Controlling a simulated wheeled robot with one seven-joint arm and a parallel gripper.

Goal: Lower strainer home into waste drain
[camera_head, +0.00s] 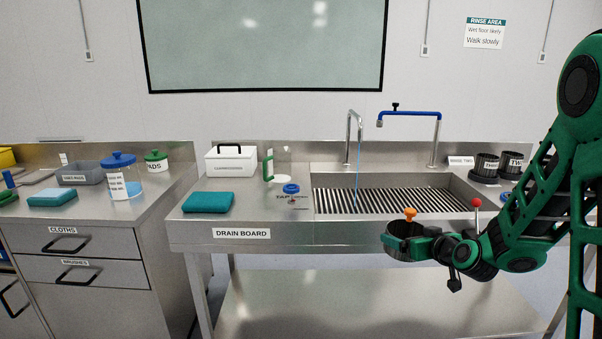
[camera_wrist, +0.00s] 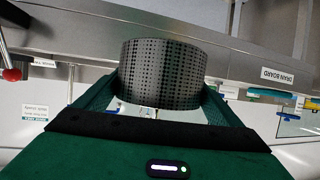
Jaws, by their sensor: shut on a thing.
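The strainer is a dark, perforated metal cylinder (camera_wrist: 163,70), seen close up in the wrist view. In the head view the strainer (camera_head: 405,229) is partly covered by the green fingers, and an orange knob (camera_head: 409,214) stands at its top. My gripper (camera_head: 404,246) is shut on the strainer, with one finger on each side in the wrist view (camera_wrist: 160,105). It holds the strainer in the air in front of the sink's front edge, apart from the basin. The sink basin (camera_head: 330,182) has a black-and-white striped floor. I cannot make out the waste drain.
A chrome tap (camera_head: 351,124) runs a thin blue stream into the basin. A blue-handled spout (camera_head: 410,113) stands behind. The drain board left of the sink bears a teal cloth (camera_head: 208,203), a white box (camera_head: 231,161) and a jug (camera_head: 282,165). Dark pots (camera_head: 486,167) stand right.

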